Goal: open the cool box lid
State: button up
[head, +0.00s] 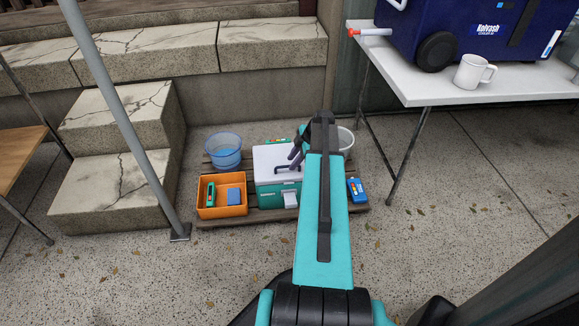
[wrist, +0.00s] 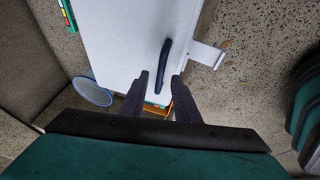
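The cool box (head: 268,195) is green with a white lid (head: 268,155) and stands on a low wooden pallet. The lid looks down on the body. A dark bar handle (wrist: 165,62) lies on the lid, and a white latch (wrist: 207,55) sticks out at the box's front. My gripper (head: 297,154) is over the lid, partly hidden by my arm in the head view. In the wrist view my gripper (wrist: 160,76) has its two dark fingers apart, with the near end of the handle between their tips and a gap on each side. I cannot tell how far above the handle they are.
A slanted metal pole (head: 125,120) and stone steps (head: 110,190) are left. A white table (head: 480,88) is right.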

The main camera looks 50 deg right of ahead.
jog(key=shift+x, duration=0.8)
